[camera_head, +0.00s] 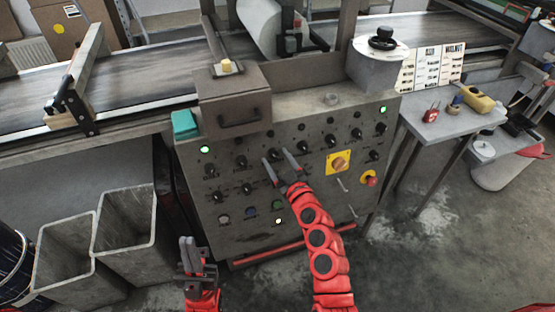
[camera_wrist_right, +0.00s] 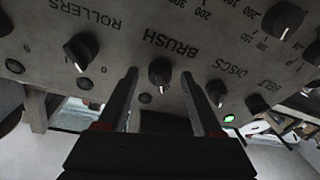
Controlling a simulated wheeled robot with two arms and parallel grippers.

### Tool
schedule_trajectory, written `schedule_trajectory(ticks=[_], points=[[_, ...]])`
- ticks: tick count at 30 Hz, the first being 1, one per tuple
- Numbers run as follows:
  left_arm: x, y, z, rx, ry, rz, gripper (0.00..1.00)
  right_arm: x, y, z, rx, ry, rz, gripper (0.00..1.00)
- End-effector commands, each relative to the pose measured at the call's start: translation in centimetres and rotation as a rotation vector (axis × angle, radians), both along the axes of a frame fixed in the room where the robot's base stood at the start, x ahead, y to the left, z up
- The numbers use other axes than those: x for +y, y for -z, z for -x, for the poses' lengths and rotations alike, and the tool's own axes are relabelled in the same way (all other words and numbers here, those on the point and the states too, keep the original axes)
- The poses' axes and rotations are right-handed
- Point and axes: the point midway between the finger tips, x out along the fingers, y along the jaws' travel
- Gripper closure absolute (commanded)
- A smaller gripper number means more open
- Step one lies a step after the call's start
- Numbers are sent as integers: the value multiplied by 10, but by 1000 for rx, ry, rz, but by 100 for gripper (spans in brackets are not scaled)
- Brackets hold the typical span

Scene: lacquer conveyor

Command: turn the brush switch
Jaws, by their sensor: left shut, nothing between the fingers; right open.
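The control panel (camera_head: 225,170) stands in the middle of the head view with several rows of dark knobs. In the right wrist view, which shows the panel upside down, the brush switch (camera_wrist_right: 160,72) is a black knob with a pale pointer mark by the word BRUSH. My right gripper (camera_head: 279,160) is open in front of the panel, and in the wrist view its fingers (camera_wrist_right: 160,78) lie on either side of this knob. I cannot tell if they touch it. My left gripper (camera_head: 189,242) is shut and empty, low and left of the panel.
Other knobs sit close by, such as the ROLLERS knob (camera_wrist_right: 80,52) and the DISCS knob (camera_wrist_right: 216,92). A yellow plate with a switch (camera_head: 339,163) and a red button (camera_head: 370,179) are to the right. Grey bins (camera_head: 126,215) stand at the left.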

Motion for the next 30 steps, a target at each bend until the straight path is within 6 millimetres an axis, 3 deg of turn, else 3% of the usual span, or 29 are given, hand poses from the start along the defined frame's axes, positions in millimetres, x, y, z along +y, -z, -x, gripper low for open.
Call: schedule_trajectory(ticks=[2, 13, 30], points=[[0, 0, 0, 0, 0, 0, 100, 0, 0, 0, 0, 0, 0, 32], [0, 0, 0, 0, 0, 0, 100, 0, 0, 0, 0, 0, -1, 99], [0, 7, 0, 0, 0, 0, 100, 0, 2, 1, 37, 22, -113, 100]])
